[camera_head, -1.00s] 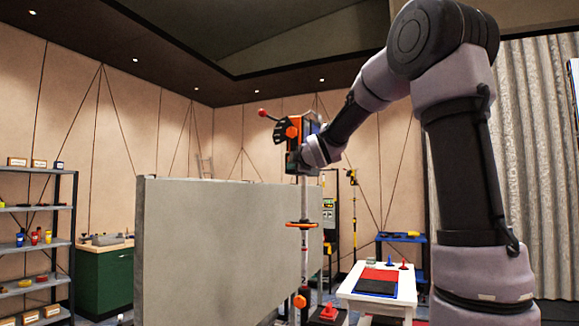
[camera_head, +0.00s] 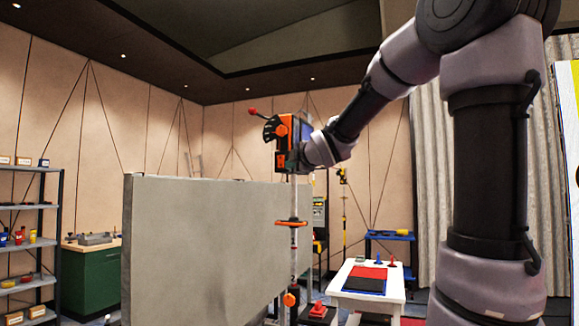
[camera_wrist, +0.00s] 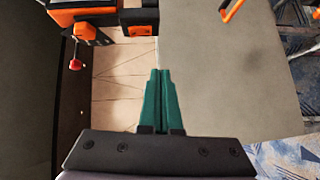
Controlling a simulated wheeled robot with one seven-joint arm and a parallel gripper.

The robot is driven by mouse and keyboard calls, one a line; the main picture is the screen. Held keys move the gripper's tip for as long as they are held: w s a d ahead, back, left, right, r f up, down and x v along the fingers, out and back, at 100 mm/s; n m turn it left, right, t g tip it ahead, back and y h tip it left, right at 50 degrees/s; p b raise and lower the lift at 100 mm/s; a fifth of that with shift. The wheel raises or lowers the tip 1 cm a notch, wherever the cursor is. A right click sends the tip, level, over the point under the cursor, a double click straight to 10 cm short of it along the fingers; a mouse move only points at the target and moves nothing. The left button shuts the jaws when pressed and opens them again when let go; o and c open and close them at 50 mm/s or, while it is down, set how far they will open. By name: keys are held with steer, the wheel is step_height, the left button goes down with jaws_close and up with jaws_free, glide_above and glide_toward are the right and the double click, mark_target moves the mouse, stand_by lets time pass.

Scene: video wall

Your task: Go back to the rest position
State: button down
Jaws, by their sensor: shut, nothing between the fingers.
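My gripper (camera_wrist: 161,72) shows in the wrist view with its two green fingers pressed together and nothing between them. In the head view my arm reaches forward from the right, and its far end is beside an orange and black device with a red-knobbed lever (camera_head: 286,132). My fingers are hidden there. Parts of the orange device also show at the top left of the wrist view (camera_wrist: 72,18). In that view the fingertips are apart from it, in front of the grey wall panel (camera_wrist: 225,70).
The grey wall panel (camera_head: 195,250) stands left of my arm's end. A white table (camera_head: 352,296) with a red and black mat stands at lower right. Shelves (camera_head: 38,225) and a green cabinet (camera_head: 90,282) are at left. A pale curtain (camera_head: 432,140) hangs behind my arm.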

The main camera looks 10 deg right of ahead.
steer(key=s+d+f+m+g+h, duration=0.4)
steer(key=s+f+m, duration=0.4)
steer(key=s+m, duration=0.45)
steer(key=s+a+f+m+g+y, duration=0.1)
steer(key=s+f+m+g, duration=0.2)
steer(key=s+f+m, duration=0.2)
steer(key=s+a+f+m+g+y, duration=0.1)
steer(key=s+f+m, duration=0.4)
steer(key=s, duration=0.7)
steer(key=shift+s+f+g+y, duration=0.15)
steer(key=shift+g+y, duration=0.65)
steer(key=shift+g, duration=0.1)
